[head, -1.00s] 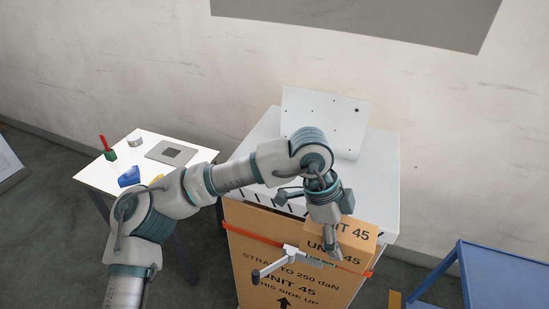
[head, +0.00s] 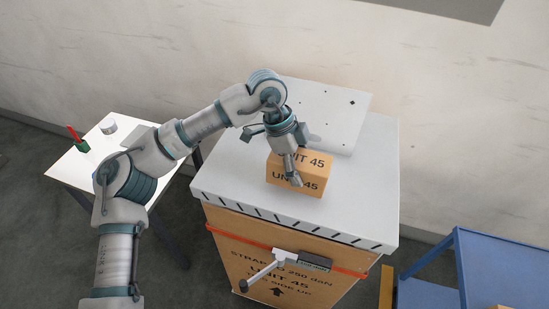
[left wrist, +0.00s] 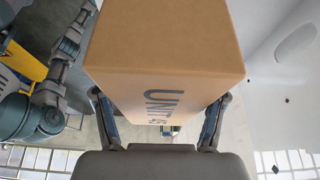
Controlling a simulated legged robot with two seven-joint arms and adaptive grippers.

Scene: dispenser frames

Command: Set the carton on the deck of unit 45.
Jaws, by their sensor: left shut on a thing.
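The carton (head: 317,175) is a small tan box marked UNIT 45. My left gripper (head: 293,180) is shut on it, and the carton fills the upper middle of the left wrist view (left wrist: 165,45) between the two fingers. Unit 45 (head: 318,285) is a large tan crate with an orange strap and a pale grey deck (head: 362,190) on top. In the head view the carton lies over the middle of the deck, in front of the raised white panel. I cannot tell whether its underside touches the deck. My right gripper is not in view.
The white panel (head: 335,110) with small dark holes stands at the deck's back. A ratchet handle (head: 262,277) juts from the crate front. A white side table (head: 85,165) is left, a blue cart (head: 500,262) right.

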